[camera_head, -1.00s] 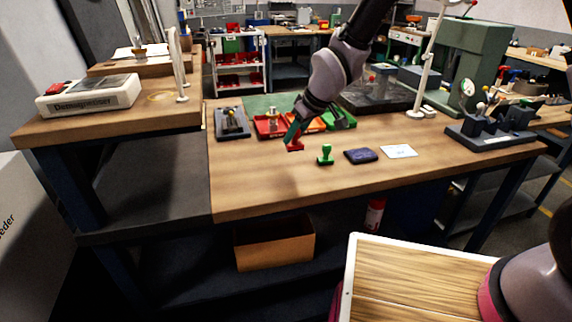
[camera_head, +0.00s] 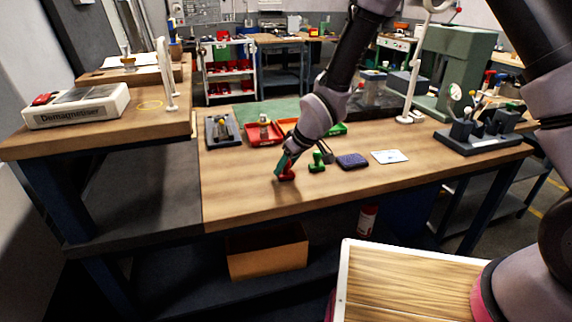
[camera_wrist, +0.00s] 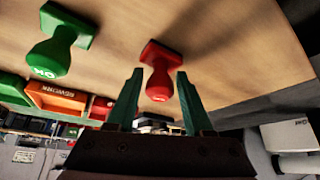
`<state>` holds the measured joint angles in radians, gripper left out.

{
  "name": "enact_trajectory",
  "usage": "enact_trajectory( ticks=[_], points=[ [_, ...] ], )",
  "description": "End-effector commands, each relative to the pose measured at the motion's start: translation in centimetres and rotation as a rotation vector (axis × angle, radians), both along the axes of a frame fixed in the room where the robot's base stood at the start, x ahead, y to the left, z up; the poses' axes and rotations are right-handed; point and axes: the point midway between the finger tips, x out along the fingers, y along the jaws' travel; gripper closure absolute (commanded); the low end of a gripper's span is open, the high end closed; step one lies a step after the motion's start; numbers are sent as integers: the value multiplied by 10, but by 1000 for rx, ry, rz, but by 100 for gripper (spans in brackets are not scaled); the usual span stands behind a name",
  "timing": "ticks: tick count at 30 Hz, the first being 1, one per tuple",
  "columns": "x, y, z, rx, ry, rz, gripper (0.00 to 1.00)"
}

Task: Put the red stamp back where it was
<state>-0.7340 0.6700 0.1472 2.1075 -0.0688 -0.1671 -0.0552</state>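The red stamp (camera_head: 287,174) stands on the wooden workbench, left of the green stamp (camera_head: 317,162), and looks upright. My gripper (camera_head: 283,163) reaches down to it from above. In the wrist view, the red stamp (camera_wrist: 159,82) has its rounded handle between my two green fingers (camera_wrist: 159,78). The fingers are spread, with a gap showing on each side of the handle. The green stamp, marked OK, also shows in the wrist view (camera_wrist: 50,58), apart from my fingers.
A dark blue ink pad (camera_head: 352,161) and a white card (camera_head: 390,157) lie right of the green stamp. The bench front (camera_head: 245,200) is clear.

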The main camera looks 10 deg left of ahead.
Motion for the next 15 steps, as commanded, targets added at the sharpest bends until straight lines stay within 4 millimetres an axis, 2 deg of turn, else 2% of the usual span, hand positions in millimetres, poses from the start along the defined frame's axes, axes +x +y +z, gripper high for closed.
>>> enact_trajectory(
  ticks=[10, 15],
  points=[
    [0, 0, 1, 0, 0, 0, 32],
    [-2, -6, 15, 1, 0, -2, 32]
  ],
)
